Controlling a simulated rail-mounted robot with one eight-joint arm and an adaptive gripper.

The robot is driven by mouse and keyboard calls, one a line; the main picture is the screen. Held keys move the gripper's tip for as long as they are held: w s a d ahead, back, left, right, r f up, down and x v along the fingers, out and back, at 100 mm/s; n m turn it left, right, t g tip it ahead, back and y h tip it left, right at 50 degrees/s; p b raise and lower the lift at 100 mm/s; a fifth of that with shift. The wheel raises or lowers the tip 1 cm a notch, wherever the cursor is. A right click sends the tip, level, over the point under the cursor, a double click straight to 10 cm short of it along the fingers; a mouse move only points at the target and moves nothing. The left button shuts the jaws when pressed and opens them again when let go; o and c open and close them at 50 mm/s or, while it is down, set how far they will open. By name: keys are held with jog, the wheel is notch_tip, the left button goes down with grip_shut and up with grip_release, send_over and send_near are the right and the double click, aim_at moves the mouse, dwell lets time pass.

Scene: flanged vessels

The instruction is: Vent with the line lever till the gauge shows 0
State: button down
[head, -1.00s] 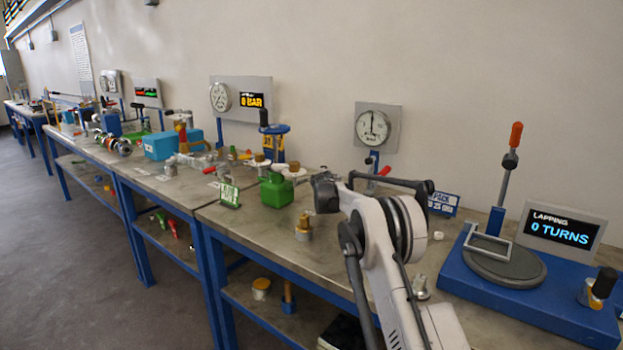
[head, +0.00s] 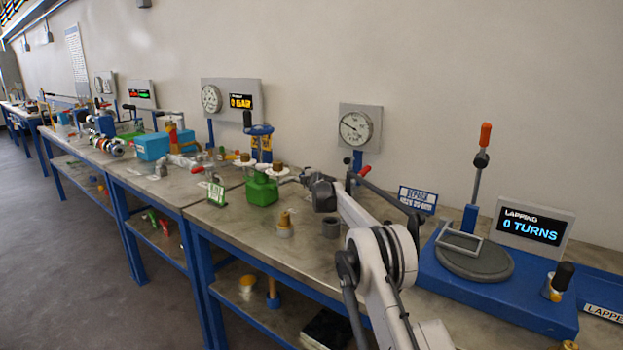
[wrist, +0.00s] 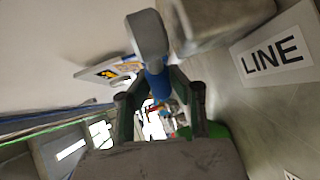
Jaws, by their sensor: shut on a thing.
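The round white dial gauge (head: 356,128) hangs on a grey panel behind my arm; its needle points to the upper left, and its numbers are too small to read. My gripper (wrist: 160,90) is shut on what I take to be the line lever, whose blue part (wrist: 157,80) shows between the dark fingers in the wrist view. A rounded grey end (wrist: 147,35) lies beyond the blue part. A LINE label (wrist: 272,55) is on the grey surface at right. In the head view my arm's wrist hides the grip and most of the lever.
A red-tipped piece (head: 365,170) shows below the gauge. A green can (head: 262,189) and a brass-topped piece (head: 285,223) stand left of my arm. The blue lapping stand (head: 500,285) with an upright orange-tipped lever fills the right. The front bench top is partly clear.

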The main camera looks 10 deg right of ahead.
dwell(0.6)
jog(key=c, duration=1.5)
grip_release()
jog(key=shift+c, duration=0.2)
jog(key=shift+s, duration=0.15)
jog(key=v, duration=0.7)
jog(key=shift+s, duration=0.15)
jog(key=shift+c, duration=0.5)
